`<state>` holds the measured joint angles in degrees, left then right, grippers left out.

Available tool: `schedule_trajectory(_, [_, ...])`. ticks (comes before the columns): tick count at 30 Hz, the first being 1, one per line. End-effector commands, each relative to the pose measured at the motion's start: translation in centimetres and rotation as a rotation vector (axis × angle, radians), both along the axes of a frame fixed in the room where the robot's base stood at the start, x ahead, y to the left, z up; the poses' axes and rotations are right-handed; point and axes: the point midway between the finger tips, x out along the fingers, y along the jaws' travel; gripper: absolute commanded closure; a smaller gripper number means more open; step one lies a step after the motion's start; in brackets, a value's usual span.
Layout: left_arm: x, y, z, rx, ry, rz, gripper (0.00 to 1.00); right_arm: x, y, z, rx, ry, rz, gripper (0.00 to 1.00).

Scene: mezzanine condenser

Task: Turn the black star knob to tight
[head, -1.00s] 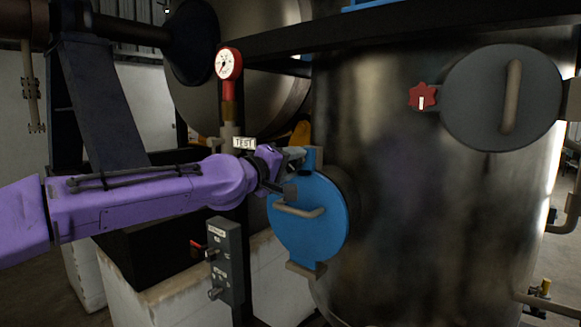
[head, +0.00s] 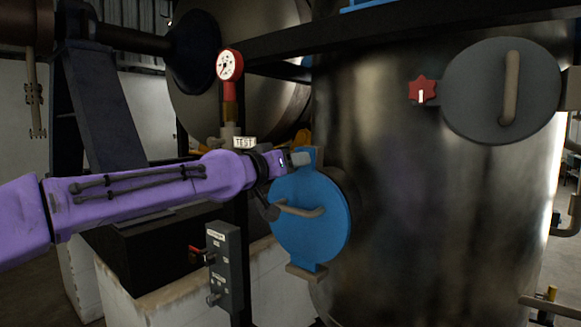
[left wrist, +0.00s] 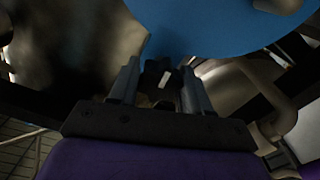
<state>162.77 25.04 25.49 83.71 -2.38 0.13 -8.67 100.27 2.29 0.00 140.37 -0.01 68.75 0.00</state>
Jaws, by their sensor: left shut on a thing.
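The black star knob (left wrist: 160,74) shows in the left wrist view between my left fingers, at the edge of the blue round cover; a pale pointer mark is on its face. My left gripper (left wrist: 159,90) is shut on this knob. In the head view my left gripper (head: 285,161) is at the upper left of the blue cover (head: 310,222), and the knob is hidden behind it. I cannot read any tight marking. My right gripper is not in view.
A bent handle (head: 300,210) stands out from the blue cover, close below my gripper. A red star knob (head: 422,91) sits beside a grey hatch (head: 475,92) on the big tank. A gauge (head: 229,65), a TEST tag (head: 245,142) and a switch box (head: 224,265) are nearby.

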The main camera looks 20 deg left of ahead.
Motion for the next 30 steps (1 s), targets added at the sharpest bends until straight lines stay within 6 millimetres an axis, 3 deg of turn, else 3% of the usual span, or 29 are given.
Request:
schedule_trajectory(1, [0.07, -0.19, -0.75, 0.023, 0.006, -0.004, 0.82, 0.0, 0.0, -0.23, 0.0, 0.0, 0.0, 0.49])
schedule_trajectory(22, [0.11, -0.2, -0.87, 0.081, -0.011, -0.005, 0.82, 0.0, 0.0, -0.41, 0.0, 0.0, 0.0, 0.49])
schedule_trajectory(23, [0.11, -0.2, -0.86, 0.081, -0.011, -0.005, 0.42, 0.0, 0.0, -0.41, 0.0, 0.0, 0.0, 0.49])
schedule_trajectory(24, [0.1, -0.19, -0.81, 0.08, -0.012, -0.005, 0.29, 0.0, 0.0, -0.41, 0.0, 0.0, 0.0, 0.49])
schedule_trajectory(30, [0.06, -0.09, -0.48, 0.077, -0.018, -0.003, 0.27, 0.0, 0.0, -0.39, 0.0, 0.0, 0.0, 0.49])
